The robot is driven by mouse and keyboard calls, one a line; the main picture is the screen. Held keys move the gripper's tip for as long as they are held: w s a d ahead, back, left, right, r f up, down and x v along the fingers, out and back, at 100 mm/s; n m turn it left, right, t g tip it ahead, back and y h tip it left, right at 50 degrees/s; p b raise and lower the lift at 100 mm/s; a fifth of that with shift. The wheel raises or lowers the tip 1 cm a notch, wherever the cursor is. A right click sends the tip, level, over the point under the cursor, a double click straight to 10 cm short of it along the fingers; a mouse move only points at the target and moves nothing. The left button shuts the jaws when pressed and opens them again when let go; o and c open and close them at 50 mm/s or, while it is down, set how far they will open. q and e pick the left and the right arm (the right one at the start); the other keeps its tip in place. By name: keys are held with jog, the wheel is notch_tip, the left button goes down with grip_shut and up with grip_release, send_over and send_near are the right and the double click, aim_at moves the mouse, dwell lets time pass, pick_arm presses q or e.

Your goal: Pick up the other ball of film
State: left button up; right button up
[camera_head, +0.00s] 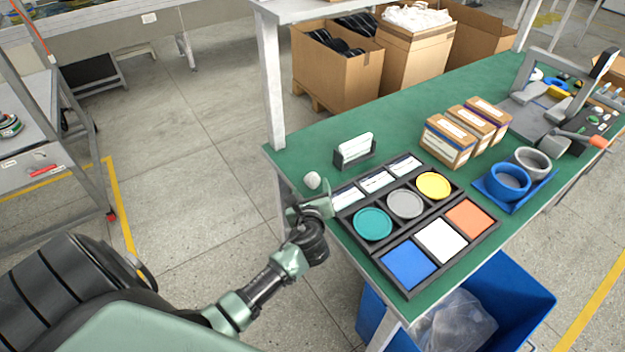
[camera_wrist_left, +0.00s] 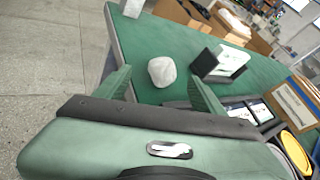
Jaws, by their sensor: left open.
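A small white ball of film (camera_head: 312,180) lies on the green table near its left edge, left of the black organizer tray. In the left wrist view the ball of film (camera_wrist_left: 162,71) sits on the table beyond and between my open fingers, not gripped. My left gripper (camera_head: 312,204) is open, low at the table's left edge, just in front of the ball; it also shows in the left wrist view (camera_wrist_left: 160,88). My right gripper is not in view. A blue bin (camera_head: 520,287) under the table's front holds crumpled clear film (camera_head: 455,325).
The black tray (camera_head: 408,292) holds round and square coloured pieces and cards. A card holder (camera_head: 355,153) stands behind the ball. Small boxes (camera_head: 449,143), blue and grey rings (camera_head: 509,183) and a fixture (camera_head: 545,105) stand farther right. The table's back left is clear.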

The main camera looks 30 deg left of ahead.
aim_at(311, 181)
pick_arm(q)
jog(key=x, duration=0.4)
jog(key=shift+w+a+r, duration=0.15)
jog(key=shift+w+r, duration=0.15)
jog(key=shift+w, duration=0.05)
jog(key=shift+c, duration=0.3)
jog(key=c, duration=1.3)
